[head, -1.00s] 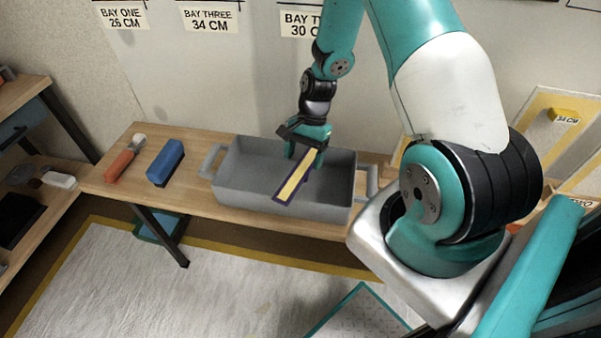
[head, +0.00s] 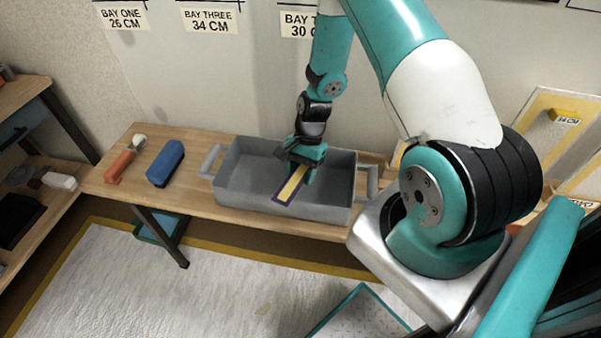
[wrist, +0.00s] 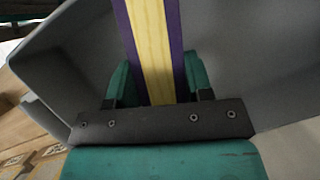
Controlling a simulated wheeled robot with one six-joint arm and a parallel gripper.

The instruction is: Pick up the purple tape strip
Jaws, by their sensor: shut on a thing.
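The purple tape strip (head: 290,190) is a flat strip with purple edges and a yellow middle. In the head view it slants down and left out of my gripper (head: 303,166), over the grey tray (head: 240,185). My gripper is shut on the strip at its upper end. In the wrist view the strip (wrist: 155,45) runs up the picture between the two teal fingers (wrist: 160,85). The strip's far end is cut off in the wrist view, and its held end is hidden by the gripper.
The grey tray stands on a wooden bench (head: 195,192). A blue block-like brush (head: 166,163) and an orange-handled tool (head: 120,165) lie left of it. A wall with bay labels (head: 208,19) rises behind.

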